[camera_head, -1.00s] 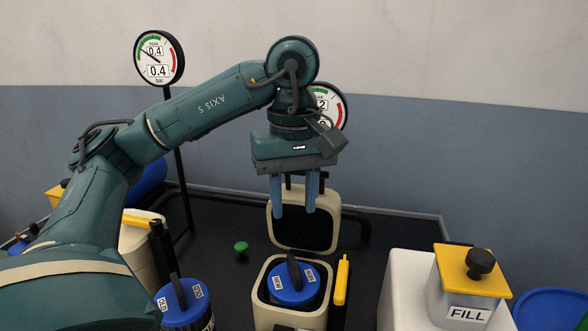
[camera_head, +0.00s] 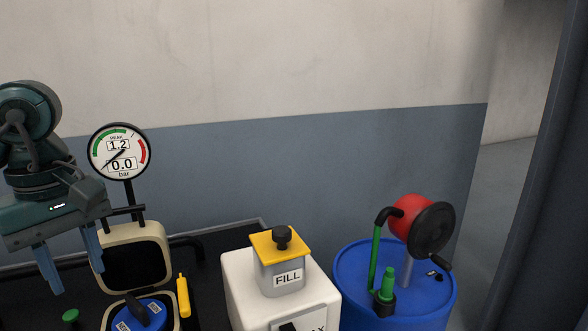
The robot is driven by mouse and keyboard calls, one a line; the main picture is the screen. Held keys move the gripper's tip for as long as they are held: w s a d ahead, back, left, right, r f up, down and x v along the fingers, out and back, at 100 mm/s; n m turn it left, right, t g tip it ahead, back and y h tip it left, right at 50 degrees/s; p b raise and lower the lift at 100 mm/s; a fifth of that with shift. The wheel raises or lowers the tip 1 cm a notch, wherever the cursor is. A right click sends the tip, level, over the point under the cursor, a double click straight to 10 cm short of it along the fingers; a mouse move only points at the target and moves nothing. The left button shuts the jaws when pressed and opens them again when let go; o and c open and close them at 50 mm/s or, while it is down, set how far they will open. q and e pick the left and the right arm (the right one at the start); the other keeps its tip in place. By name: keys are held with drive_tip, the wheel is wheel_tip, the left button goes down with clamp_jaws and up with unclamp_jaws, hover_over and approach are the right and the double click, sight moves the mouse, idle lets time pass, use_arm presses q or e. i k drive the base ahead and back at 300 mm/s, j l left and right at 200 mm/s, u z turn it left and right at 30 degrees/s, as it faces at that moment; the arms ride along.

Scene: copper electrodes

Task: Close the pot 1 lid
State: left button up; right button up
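A cream pot (camera_head: 104,313) stands at the lower left, cut off by the bottom edge. Its lid (camera_head: 135,264) stands raised open at the back, with its dark inner side facing me. A blue labelled electrode top (camera_head: 139,316) with a black handle sits inside the pot. My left gripper (camera_head: 73,272) is at the left edge, fingers pointing down and apart with nothing between them. Its right finger appears close to the lid's left edge; I cannot tell whether they touch. No pot number is visible. My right gripper is not in view.
A gauge (camera_head: 119,152) reading 0.0 bar, peak 1.2, stands behind the lid. A yellow handle (camera_head: 183,295) rises beside the pot. A white box (camera_head: 240,285) with a yellow-topped FILL unit (camera_head: 279,262) stands right, then a blue drum (camera_head: 432,295) with a red crank reel (camera_head: 411,217).

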sight(136, 255)
drive_tip(key=k, duration=1.25)
